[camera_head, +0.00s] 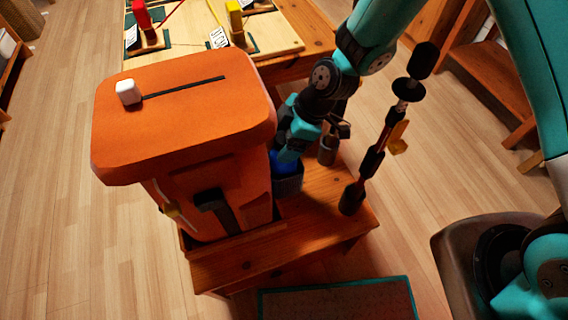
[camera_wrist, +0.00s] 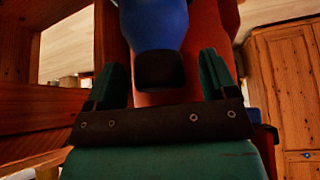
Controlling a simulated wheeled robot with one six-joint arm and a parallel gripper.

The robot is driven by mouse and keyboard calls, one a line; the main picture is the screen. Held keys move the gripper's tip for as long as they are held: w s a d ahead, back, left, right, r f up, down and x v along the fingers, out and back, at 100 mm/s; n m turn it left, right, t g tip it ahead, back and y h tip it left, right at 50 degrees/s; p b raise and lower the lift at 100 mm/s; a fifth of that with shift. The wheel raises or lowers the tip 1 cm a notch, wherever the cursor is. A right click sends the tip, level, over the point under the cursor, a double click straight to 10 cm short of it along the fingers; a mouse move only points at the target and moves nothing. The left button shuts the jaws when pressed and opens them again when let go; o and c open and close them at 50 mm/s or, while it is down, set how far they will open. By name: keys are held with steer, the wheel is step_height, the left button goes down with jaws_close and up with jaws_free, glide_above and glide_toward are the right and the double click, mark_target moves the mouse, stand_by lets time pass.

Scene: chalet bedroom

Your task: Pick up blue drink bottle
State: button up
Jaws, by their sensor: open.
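The blue drink bottle (camera_head: 283,160) stands beside the orange backpack-like case on the wooden bench, mostly hidden by my arm in the head view. A dark holder or base shows below it. In the wrist view the bottle (camera_wrist: 155,22) hangs in from the top edge, with a black end (camera_wrist: 160,70) facing my gripper. My gripper (camera_wrist: 162,66) is open, with one teal finger on each side of that black end; gaps show between it and the fingers. In the head view my gripper (camera_head: 290,150) is right at the bottle, its fingertips hard to make out.
The orange case (camera_head: 185,110) stands close left of the bottle. A trekking-pole-like stick (camera_head: 375,160) and a grey cylinder (camera_head: 328,150) are to the right on the bench (camera_head: 260,250). A wooden table (camera_head: 285,35) stands behind. Floor is clear at left.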

steer(key=shift+f, duration=0.1)
jaws_close()
steer(key=shift+r, duration=0.2)
